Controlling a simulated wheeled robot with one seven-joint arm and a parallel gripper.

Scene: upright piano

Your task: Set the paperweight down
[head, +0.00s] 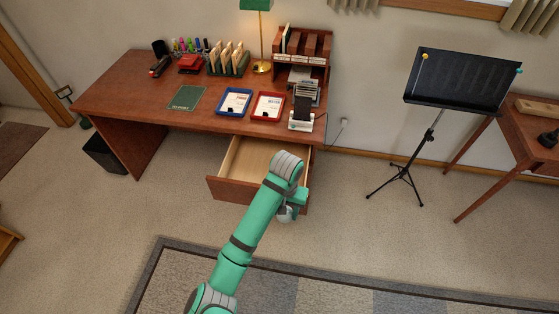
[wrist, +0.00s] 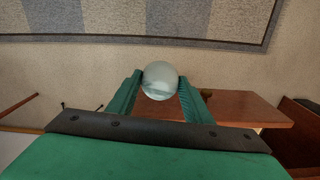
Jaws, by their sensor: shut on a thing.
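The paperweight is a round, pale, glassy ball (wrist: 160,81) in the wrist view. My gripper (wrist: 159,88) is shut on it, with one green finger on each side of the ball. In the head view my gripper (head: 290,208) is at the front of the open desk drawer, at its right part, and the paperweight (head: 284,215) shows as a small pale shape under it. The drawer (head: 240,160) is pulled out and the part of its inside that I see is bare. My arm hides the drawer's right part.
The wooden desk (head: 140,93) holds a green booklet (head: 187,97), a blue tray (head: 234,102), a red tray (head: 267,106), file holders and a lamp (head: 261,40). A black bin (head: 105,153) stands left. A music stand (head: 430,130) and side table (head: 520,140) stand right. Carpet lies in front.

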